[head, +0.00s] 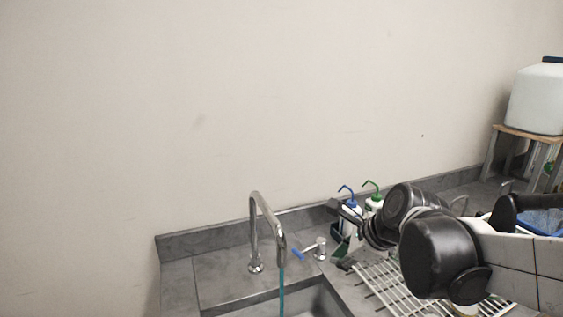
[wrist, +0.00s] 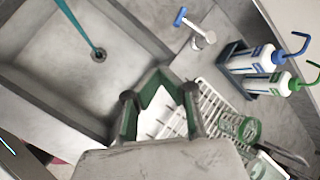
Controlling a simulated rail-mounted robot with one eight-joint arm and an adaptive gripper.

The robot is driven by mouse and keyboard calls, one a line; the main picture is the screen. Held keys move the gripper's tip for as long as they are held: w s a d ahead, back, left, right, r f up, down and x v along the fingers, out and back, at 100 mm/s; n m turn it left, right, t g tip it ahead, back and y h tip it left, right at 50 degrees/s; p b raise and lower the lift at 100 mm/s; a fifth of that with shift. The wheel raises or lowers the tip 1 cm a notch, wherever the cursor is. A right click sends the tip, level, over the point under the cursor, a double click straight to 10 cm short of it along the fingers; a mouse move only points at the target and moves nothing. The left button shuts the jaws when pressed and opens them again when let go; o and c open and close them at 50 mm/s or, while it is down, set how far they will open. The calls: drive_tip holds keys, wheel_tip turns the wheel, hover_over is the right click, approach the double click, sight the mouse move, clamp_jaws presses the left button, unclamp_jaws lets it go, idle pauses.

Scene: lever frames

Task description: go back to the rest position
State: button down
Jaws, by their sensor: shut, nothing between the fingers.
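My gripper (wrist: 160,82) shows at the bottom middle of the wrist view, with dark, green-lined fingers. It is shut with nothing held. In the head view my black and grey arm reaches in from the right, its end (head: 342,208) over the counter in front of the wash bottles. The gripper is apart from the blue-handled lever valve (wrist: 192,28), which stands on the counter beside the sink; the valve also shows in the head view (head: 312,249). The fingertips are small and partly hidden in the head view.
A steel faucet (head: 254,225) stands over the grey sink (head: 312,295), a teal stream below its spout. A white drying rack (wrist: 217,105) and wash bottles (wrist: 262,58) in a dark green holder stand nearby. A white tank (head: 537,98) sits on a stand at right.

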drive_tip(key=s+d+n+t+h, duration=0.1)
drive_tip(key=s+d+n+h, duration=0.15)
drive_tip(key=s+n, duration=0.7)
drive_tip(key=s+d+n+h, duration=0.1)
drive_tip(key=s+d+n, duration=0.4)
drive_tip(key=n, duration=0.7)
drive_tip(key=w+a+f+m+g+y+p, duration=0.15)
drive_tip(key=w+m+g+y+p, duration=0.45)
drive_tip(key=w+m, duration=1.65)
drive_tip(key=w+a+f+p, duration=0.1)
drive_tip(key=a+f, duration=0.2)
drive_tip(key=w+a+f+t+y+p, duration=0.1)
drive_tip(key=a+f, duration=0.2)
drive_tip(key=w+a+f+t+p, duration=0.1)
drive_tip(key=a+f, duration=0.2)
drive_tip(key=shift+w+a+y, duration=0.25)
drive_tip(key=shift+w+a, duration=0.05)
drive_tip(key=shift+w, duration=0.1)
